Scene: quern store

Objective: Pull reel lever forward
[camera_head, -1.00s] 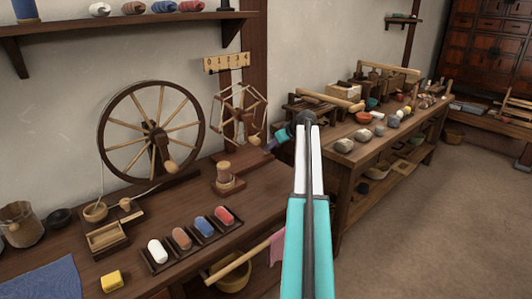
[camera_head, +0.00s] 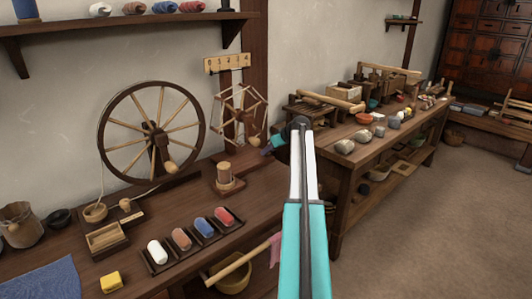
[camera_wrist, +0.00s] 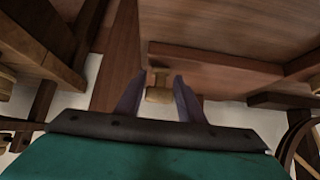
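The reel (camera_head: 240,112), a small spoked wooden winder, stands at the back of the bench beneath a numbered 0–4 board. My gripper (camera_head: 264,151) is just right of the reel's base, mostly hidden behind my arm. In the wrist view my gripper (camera_wrist: 157,84) has its two dark fingers apart. A small pale wooden piece (camera_wrist: 159,88) with a narrow neck shows between the fingers, with gaps on both sides. It may be the reel lever, but I cannot tell for certain, nor how far it is from the fingertips.
A large spinning wheel (camera_head: 151,132) stands left of the reel. A wooden spool on a stand (camera_head: 226,178) and a rack of coloured rolls (camera_head: 194,238) are in front. A second bench (camera_head: 345,172) with stones and bowls is at right. Open floor lies further right.

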